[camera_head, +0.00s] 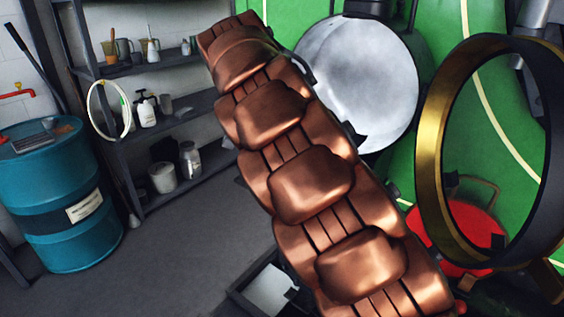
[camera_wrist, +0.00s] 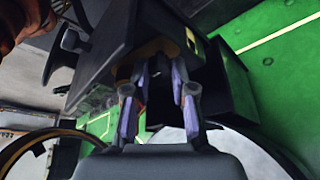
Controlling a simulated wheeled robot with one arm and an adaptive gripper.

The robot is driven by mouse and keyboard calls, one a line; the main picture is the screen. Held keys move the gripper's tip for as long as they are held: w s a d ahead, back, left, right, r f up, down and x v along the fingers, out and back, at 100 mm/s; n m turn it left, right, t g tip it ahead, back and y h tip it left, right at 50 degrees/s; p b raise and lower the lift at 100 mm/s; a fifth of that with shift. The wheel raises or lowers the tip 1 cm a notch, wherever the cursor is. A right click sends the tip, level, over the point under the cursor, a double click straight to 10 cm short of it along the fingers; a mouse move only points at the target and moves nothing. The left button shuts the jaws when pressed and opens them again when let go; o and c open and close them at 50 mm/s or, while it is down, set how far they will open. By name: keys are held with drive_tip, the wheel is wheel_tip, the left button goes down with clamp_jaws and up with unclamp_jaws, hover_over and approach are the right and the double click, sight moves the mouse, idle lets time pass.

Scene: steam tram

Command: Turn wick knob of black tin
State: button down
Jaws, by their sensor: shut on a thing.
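In the wrist view my gripper (camera_wrist: 158,72) reaches to the underside of a dark box-like body, which I take for the black tin (camera_wrist: 112,40). Its two fingers, with purple-grey pads, close on a small part there, which I take for the wick knob. The knob itself is mostly hidden between the fingertips, so I cannot tell how far it is turned. A brass-coloured patch shows beside the fingertips. In the head view my gripper is hidden, and I cannot make out the knob.
A large pale round disc (camera_head: 358,85) stands before the green panel (camera_head: 490,110). A brass-and-black ring (camera_head: 432,150) stands at right, above a red round thing (camera_head: 465,235). A blue drum (camera_head: 45,190) and dark shelves (camera_head: 165,122) are at left.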

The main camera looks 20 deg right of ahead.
idle(0.4)
drive_tip(key=c, duration=1)
unclamp_jaws()
drive_tip(key=shift+o, duration=0.2)
